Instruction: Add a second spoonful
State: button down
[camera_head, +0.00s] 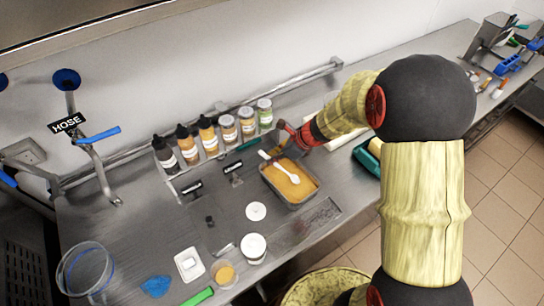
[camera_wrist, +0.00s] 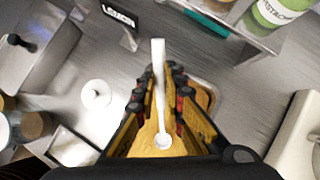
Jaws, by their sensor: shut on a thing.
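A white spoon (camera_head: 284,170) is held in my gripper (camera_head: 280,147), its bowl end over a metal pan (camera_head: 305,194) of yellow-orange contents (camera_head: 286,187). In the wrist view, the spoon (camera_wrist: 158,75) runs between the two fingers of my gripper (camera_wrist: 160,95), which are shut on it. The round spoon bowl looks pale; I cannot tell whether it carries anything or touches the contents. A white-topped tub (camera_head: 253,247) and a small cup with orange-yellow contents (camera_head: 223,272) stand at the front. A white round lid (camera_head: 256,211) lies left of the pan.
A row of labelled bottles and jars (camera_head: 208,136) stands on a rack behind the pan. A white square dish (camera_head: 189,264), blue item (camera_head: 156,286), clear pitcher (camera_head: 86,270) and green-handled tool (camera_head: 198,297) sit at front left. A HOSE tap (camera_head: 95,165) rises at left.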

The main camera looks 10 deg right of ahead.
aim_at(288, 173)
jog(key=shift+s+d+f+b, duration=0.1)
jog(key=shift+f+b, duration=0.25)
jog(key=shift+f, duration=0.1)
jog(key=shift+s+d+f+b, duration=0.1)
jog(key=shift+f+b, duration=0.2)
jog(key=shift+f, duration=0.15)
jog(key=shift+s+d+r, duration=0.2)
jog(key=shift+s+d, duration=0.05)
jog(key=shift+d, duration=0.25)
jog(key=shift+s+d, duration=0.7)
jog(key=shift+d, duration=0.25)
jog(key=shift+s+d, duration=0.7)
jog(key=shift+d, duration=0.25)
jog(key=p, duration=0.2)
jog(key=shift+w+a+f+h+p, duration=0.1)
jog(key=shift+w+a+h+p, duration=0.05)
jog(key=shift+a+h+p, duration=0.15)
jog(key=shift+w+a+f+g+p, duration=0.1)
jog(key=shift+g+p, duration=0.2)
jog(key=shift+p, duration=0.25)
